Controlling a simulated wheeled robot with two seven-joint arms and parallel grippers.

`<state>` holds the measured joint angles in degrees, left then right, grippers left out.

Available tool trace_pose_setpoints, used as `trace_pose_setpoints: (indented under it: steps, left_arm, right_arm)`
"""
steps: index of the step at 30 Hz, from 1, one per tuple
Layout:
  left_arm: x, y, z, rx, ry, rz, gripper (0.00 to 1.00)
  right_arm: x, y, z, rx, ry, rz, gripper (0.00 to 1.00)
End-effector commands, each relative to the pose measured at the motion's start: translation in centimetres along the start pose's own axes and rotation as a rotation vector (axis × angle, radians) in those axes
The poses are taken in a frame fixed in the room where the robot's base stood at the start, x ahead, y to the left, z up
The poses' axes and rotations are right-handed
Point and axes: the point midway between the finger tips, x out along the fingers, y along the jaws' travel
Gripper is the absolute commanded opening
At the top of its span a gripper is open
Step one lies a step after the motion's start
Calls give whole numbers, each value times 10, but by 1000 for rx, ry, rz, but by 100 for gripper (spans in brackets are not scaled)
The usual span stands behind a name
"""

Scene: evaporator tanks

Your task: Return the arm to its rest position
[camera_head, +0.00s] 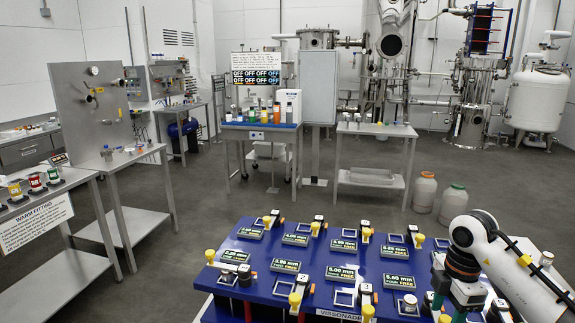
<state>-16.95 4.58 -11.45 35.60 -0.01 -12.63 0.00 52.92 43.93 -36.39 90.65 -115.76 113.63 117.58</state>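My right arm (505,262), white with a black and orange wrist, comes in from the right edge and reaches over the right end of the blue table (262,268). My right gripper (470,308) points down at the table's front right corner. Its fingertips are cut off by the lower edge and mixed with the fixtures there, so I cannot tell whether it is open or shut, or whether it touches anything. My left arm and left gripper are not in view.
The blue table carries several small displays (340,272) and fixtures with yellow knobs (294,299). A steel bench (40,210) with coloured jars stands at left. Two drums (425,192) stand behind the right arm.

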Motion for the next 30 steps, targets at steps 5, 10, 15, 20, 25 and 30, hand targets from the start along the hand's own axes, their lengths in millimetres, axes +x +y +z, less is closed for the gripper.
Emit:
trace_pose_setpoints:
  steps: [5, 10, 15, 20, 25, 30]
  left_arm:
    - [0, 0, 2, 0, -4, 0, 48]
    - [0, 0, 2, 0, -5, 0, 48]
    - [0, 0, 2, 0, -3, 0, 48]
    - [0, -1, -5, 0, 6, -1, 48]
    - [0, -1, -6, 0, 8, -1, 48]
    - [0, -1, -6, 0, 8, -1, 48]
  right_arm:
    - [12, -3, 28, -94, -99, -41, 53]
    - [23, -5, 64, -203, -229, -100, 53]
    - [31, -4, 119, -342, -435, -201, 53]
    - [24, 5, 185, -466, -708, -358, 53]
    - [-17, 22, 256, -491, -1122, -671, 53]
    - [-73, 25, 267, -240, -1431, -1048, 53]
